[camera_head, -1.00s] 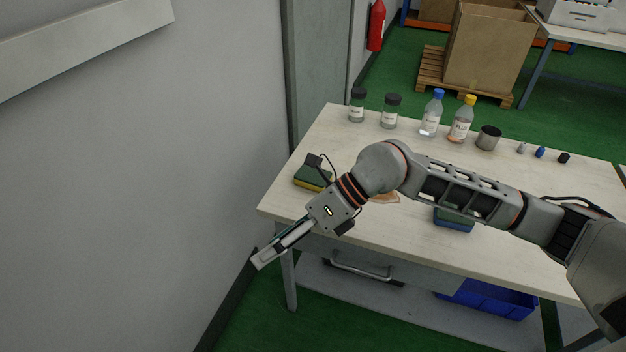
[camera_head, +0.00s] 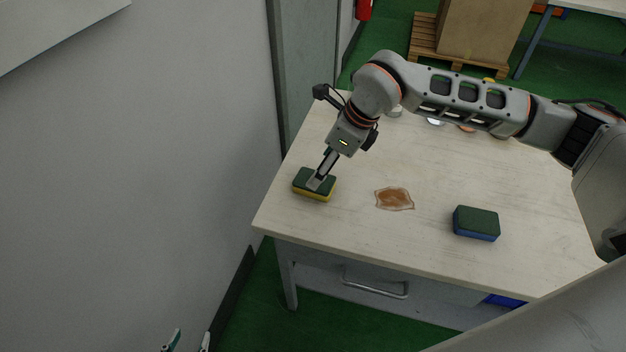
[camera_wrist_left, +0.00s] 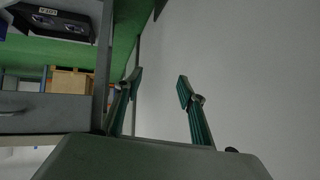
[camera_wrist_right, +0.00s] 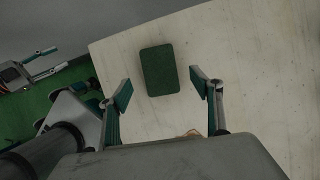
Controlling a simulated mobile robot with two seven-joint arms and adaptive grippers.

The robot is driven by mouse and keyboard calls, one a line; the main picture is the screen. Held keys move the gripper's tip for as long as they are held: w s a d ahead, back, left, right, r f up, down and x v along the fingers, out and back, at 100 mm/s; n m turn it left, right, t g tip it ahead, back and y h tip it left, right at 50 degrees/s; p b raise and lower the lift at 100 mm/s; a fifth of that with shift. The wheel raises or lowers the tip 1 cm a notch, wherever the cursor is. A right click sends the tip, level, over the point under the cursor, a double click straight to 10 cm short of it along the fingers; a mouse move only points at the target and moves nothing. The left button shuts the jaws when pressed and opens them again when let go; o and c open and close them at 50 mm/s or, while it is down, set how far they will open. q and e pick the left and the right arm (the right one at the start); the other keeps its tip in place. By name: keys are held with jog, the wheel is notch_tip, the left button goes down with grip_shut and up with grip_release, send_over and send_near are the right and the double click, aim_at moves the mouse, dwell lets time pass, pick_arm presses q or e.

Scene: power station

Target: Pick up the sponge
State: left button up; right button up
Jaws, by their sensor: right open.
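A sponge with a dark green top and yellow underside (camera_head: 325,191) lies near the left end of the table. My right gripper (camera_head: 316,184) hangs over it, its tips overlapping the sponge in the head view. In the right wrist view its fingers (camera_wrist_right: 158,93) are apart, and the green top of the sponge (camera_wrist_right: 158,70) lies ahead of the gap between them. I cannot tell whether they touch it. A second sponge, green over blue (camera_head: 476,224), lies further right. My left gripper (camera_head: 187,342) is low by the wall, open and empty in the left wrist view (camera_wrist_left: 158,90).
A brown spill (camera_head: 394,199) lies on the table (camera_head: 350,240) between the sponges. Bottles at the table's back are mostly hidden by my right arm. The wall (camera_head: 140,180) is close at the left. A drawer handle (camera_head: 375,285) sits under the table edge.

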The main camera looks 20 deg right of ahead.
aim_at(324, 191)
jog(key=shift+d+x, duration=0.2)
jog(key=shift+x, duration=2.6)
jog(key=shift+s+f, duration=0.15)
jog(key=shift+f, duration=0.2)
jog(key=c, duration=0.8)
